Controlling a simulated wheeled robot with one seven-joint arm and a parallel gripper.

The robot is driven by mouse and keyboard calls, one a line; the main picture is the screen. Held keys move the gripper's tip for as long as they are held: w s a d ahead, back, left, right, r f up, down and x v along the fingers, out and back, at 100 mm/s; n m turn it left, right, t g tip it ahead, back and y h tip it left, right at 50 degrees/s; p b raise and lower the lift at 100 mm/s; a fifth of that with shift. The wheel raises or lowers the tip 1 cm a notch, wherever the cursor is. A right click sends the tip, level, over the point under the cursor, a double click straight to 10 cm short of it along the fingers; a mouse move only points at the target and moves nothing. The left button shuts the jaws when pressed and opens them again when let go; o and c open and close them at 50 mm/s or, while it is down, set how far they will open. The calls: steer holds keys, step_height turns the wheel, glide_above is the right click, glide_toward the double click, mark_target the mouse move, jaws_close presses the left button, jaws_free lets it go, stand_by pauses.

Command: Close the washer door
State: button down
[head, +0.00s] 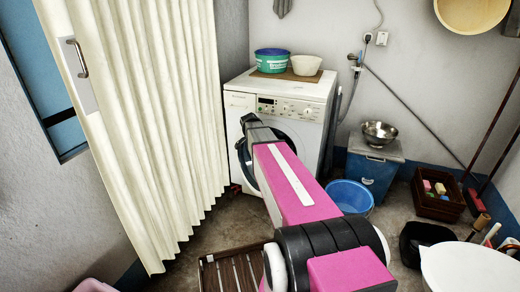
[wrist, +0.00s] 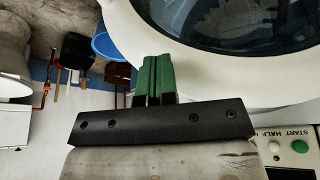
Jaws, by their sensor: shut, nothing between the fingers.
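The white washing machine (head: 310,116) stands against the back wall with its front toward me. Its round door (head: 241,152), with dark glass, is mostly hidden behind my arm in the head view. In the wrist view the white door ring and dark glass (wrist: 245,22) fill the top right. My gripper (wrist: 153,60) has its green fingers shut together with nothing between them. The fingertips are close to the door ring's edge in the picture; I cannot tell whether they touch it. I cannot tell how far ajar the door is.
A cream folding curtain (head: 150,110) hangs to the left of the washer. A green-blue basin (head: 271,62) and a cream bowl (head: 306,66) sit on top. A blue tub (head: 350,194) and a grey-blue bin (head: 373,165) stand to the right. A slatted wooden mat (head: 232,270) lies in front.

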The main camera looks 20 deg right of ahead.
steer(key=shift+w+d+n+t+y, duration=0.2)
steer(key=shift+w+d+n, duration=0.5)
steer(key=shift+w+d, duration=1.8)
steer(key=shift+w+d+n+t+y, duration=0.2)
steer(key=shift+w+d+n, duration=0.7)
steer(key=shift+d, duration=3.05)
steer(key=shift+w+d+n+t, duration=0.4)
steer(key=shift+w+d, duration=1.5)
steer(key=shift+d, duration=1.35)
